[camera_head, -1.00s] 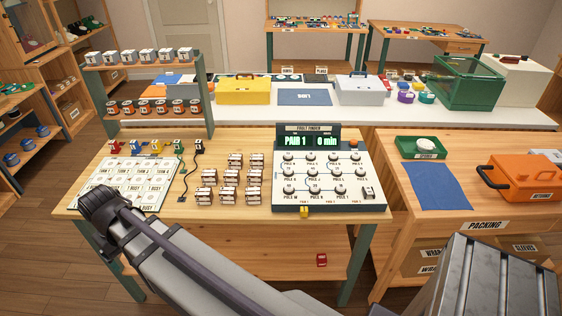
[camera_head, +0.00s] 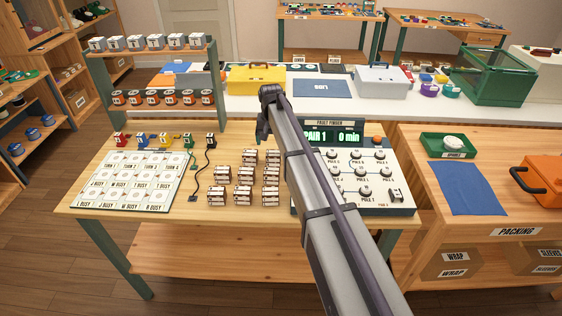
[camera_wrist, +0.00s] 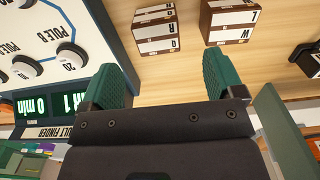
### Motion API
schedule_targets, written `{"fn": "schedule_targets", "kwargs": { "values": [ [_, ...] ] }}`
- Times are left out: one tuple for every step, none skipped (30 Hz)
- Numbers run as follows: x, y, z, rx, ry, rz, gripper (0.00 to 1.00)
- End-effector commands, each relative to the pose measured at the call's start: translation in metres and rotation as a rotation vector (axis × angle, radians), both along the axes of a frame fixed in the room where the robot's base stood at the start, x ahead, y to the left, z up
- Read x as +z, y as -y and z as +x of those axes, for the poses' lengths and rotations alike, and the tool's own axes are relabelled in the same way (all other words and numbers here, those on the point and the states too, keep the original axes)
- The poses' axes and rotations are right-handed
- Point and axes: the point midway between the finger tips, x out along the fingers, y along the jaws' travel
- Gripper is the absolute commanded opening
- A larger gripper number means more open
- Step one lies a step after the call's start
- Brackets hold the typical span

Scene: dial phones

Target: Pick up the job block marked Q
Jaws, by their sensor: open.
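In the wrist view a brown and white job block (camera_wrist: 157,30) shows upside-down lettering, one face of it looking like Q. A second block (camera_wrist: 232,20) to its right shows L and W. My gripper (camera_wrist: 162,78) is open with two green fingers and nothing between them; the Q-like block lies beyond the fingertips, apart from them. In the head view my gripper (camera_head: 263,132) hangs over the back of the workbench, just behind the group of job blocks (camera_head: 243,174). Their letters are too small to read there, and my arm hides part of the right side.
The fault finder panel (camera_head: 370,185) stands right of the blocks, partly behind my arm. A card board (camera_head: 132,180), coloured plugs (camera_head: 163,139) and a black cord (camera_head: 203,170) lie to the left. A yellow case (camera_head: 255,78) stands on the white counter behind. The bench front is clear.

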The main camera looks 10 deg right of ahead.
Motion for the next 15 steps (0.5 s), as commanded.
{"fn": "schedule_targets", "kwargs": {
  "values": [
    [-0.023, 0.000, 0.000, 0.000, 0.000, 0.000, 0.87],
    [-0.029, 0.000, 0.000, 0.000, 0.000, 0.000, 0.87],
    [-0.036, 0.000, 0.000, 0.000, 0.000, 0.000, 0.87],
    [-0.038, 0.000, 0.000, 0.000, 0.000, 0.000, 0.87],
    [-0.040, 0.000, 0.000, 0.000, 0.000, 0.000, 0.87],
    [-0.039, 0.000, 0.000, 0.000, 0.000, 0.000, 0.87],
    [-0.038, 0.000, 0.000, 0.000, 0.000, 0.000, 0.87],
    [-0.037, 0.000, 0.000, 0.000, 0.000, 0.000, 0.87],
    [-0.038, 0.000, 0.000, 0.000, 0.000, 0.000, 0.87],
    [-0.041, 0.000, 0.000, 0.000, 0.000, 0.000, 0.87],
    [-0.045, 0.000, 0.000, 0.000, 0.000, 0.000, 0.87],
    [-0.052, 0.001, -0.001, 0.000, 0.000, 0.000, 0.87],
    [-0.059, 0.001, -0.001, 0.000, 0.000, 0.000, 0.87],
    [-0.065, 0.001, -0.001, 0.000, 0.000, 0.000, 0.87],
    [-0.074, 0.002, -0.001, 0.000, 0.000, 0.000, 0.87]
  ]
}}
